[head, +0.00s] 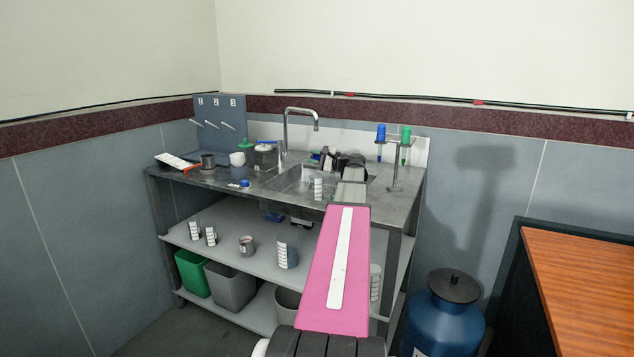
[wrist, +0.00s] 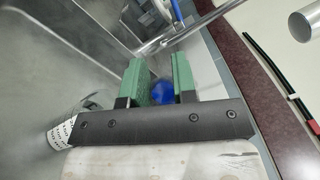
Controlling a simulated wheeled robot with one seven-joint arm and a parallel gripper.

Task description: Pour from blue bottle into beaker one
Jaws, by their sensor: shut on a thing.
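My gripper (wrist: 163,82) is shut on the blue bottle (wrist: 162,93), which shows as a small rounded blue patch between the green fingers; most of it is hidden. In the head view my gripper (head: 325,158) is above the sink area, with a bit of blue beside it. A clear beaker with a white marked label (head: 318,188) stands on the bench at the front of the sink, below my gripper. In the wrist view a clear vessel with a printed label (wrist: 60,132) is at lower left of the fingers. I cannot read which beaker is number one.
The sink (head: 288,181) has a tall tap (head: 285,130). A stand (head: 394,165) holding blue and green pipettes is at the right. Several labelled vessels stand on the lower shelf (head: 262,262).

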